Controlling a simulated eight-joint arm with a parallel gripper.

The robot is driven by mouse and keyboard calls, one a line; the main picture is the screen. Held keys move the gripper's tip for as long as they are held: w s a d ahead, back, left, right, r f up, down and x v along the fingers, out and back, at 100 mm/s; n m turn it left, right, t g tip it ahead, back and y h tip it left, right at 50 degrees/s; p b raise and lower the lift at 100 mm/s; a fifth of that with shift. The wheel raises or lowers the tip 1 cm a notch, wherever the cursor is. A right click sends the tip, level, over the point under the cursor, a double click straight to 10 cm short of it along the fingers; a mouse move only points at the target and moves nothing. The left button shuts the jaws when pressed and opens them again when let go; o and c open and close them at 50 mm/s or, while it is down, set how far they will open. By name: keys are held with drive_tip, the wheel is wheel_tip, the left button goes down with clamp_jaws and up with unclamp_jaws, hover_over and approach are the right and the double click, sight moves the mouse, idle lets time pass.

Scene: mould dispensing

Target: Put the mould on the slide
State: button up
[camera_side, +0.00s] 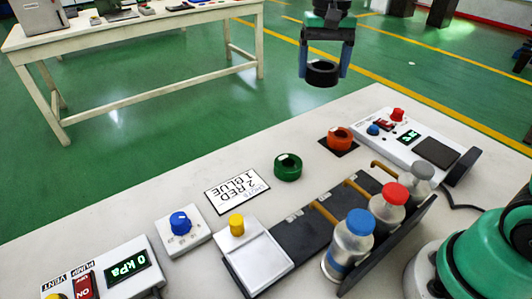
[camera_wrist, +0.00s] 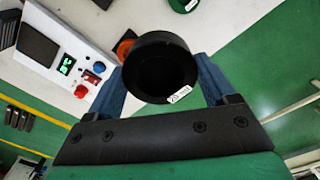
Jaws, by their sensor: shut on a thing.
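My gripper (camera_side: 324,67) is shut on a black ring-shaped mould (camera_side: 322,76), held high above the floor beyond the bench's far edge. In the wrist view the black mould (camera_wrist: 152,45) sits between the two blue fingers, with a small white label on its rim. A green ring (camera_side: 288,167) lies on the bench. An orange ring (camera_side: 340,138) sits on a black square pad. A dark rail (camera_side: 307,228) with yellow bars runs across the bench, with a white block (camera_side: 257,255) and yellow knob at its near end. I cannot tell which part is the slide.
Bottles with blue (camera_side: 352,240), red (camera_side: 390,205) and grey (camera_side: 418,180) caps stand along the rail. A device with a dark plate (camera_side: 436,152) is at back right. A pump box (camera_side: 105,272) reads 0 kPa. A card (camera_side: 238,190) reads "2 RED 1 BLUE".

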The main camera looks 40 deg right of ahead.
drive_tip(key=s+a+f+n, duration=0.2)
drive_tip(key=a, duration=0.5)
drive_tip(key=s+a+f+n, duration=0.1)
drive_tip(key=s+a+f, duration=0.2)
drive_tip(key=a, duration=0.5)
drive_tip(key=n, duration=0.3)
approach(259, 260)
drive_tip(key=shift+f, duration=3.2)
drive_tip(key=shift+f, duration=0.15)
drive_tip(key=o, duration=1.3)
drive_tip(key=shift+r, duration=3.55)
